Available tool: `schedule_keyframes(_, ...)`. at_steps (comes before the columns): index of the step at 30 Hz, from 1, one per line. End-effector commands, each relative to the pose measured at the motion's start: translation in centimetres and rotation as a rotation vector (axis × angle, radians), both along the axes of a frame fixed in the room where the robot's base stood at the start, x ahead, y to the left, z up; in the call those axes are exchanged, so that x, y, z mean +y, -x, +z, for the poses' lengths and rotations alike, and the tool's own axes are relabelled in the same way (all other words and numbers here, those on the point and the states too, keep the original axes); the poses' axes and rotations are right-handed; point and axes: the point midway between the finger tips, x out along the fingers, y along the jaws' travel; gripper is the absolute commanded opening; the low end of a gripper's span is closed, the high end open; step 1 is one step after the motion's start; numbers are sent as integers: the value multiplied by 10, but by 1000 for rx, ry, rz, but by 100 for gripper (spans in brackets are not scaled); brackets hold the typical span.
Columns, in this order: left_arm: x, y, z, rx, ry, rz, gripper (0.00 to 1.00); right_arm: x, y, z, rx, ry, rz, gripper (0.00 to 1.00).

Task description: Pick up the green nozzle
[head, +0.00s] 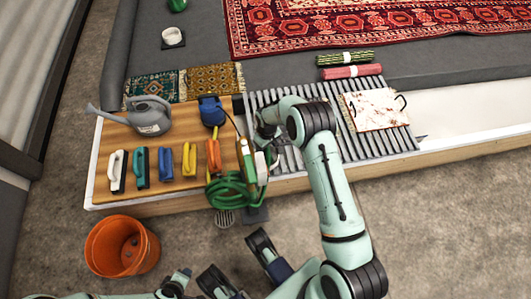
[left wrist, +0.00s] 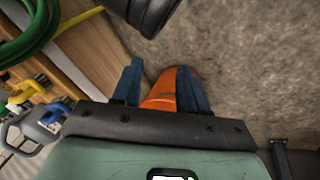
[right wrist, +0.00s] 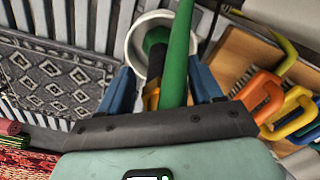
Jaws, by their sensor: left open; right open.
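The green nozzle (head: 247,160) stands near the right edge of the wooden board, close to the coiled green hose (head: 232,192). In the right wrist view the green nozzle (right wrist: 177,60) is a long green shape between my open fingers, with a black and yellow part beside it and a white ring (right wrist: 137,45) behind. My right gripper (right wrist: 162,85) is open around it in that view; I cannot tell if a finger touches. In the head view the right hand partly hides that spot. My left gripper (head: 240,266) is open and empty in front of the platform, with fingers also in its wrist view (left wrist: 160,87).
An orange bucket (head: 122,247) stands on the floor at left. Several coloured brushes, a grey watering can (head: 148,115) and a blue-topped item (head: 211,110) occupy the board (head: 110,135). A grey slatted grate (head: 375,152) lies right, with rolled rugs behind. The floor at front right is clear.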

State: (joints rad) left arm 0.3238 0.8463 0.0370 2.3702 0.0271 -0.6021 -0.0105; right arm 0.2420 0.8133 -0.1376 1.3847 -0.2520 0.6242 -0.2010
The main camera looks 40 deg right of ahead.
Motion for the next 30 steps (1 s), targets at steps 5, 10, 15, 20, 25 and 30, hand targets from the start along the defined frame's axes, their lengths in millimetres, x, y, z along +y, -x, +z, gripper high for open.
schedule_keyframes(5, 0, 0, 1, 1, 0, 0, 43, 0, 0, 1, 0, 0, 0, 29)
schedule_keyframes(10, 0, 1, 1, 2, 1, -1, 43, 0, 0, 2, -1, 0, 0, 9)
schedule_keyframes(15, 0, 1, 1, 2, 1, -1, 43, 0, 0, 2, -1, 0, 0, 9)
schedule_keyframes(20, -2, 3, 3, 8, 4, -4, 43, 0, -1, 10, -2, 1, 0, 9)
schedule_keyframes(25, -6, 12, 9, 29, 15, -13, 43, -1, -1, 33, -4, 1, -1, 9)
schedule_keyframes(30, -13, 25, 20, 63, 32, -26, 43, 0, -1, 75, -7, 2, 0, 9)
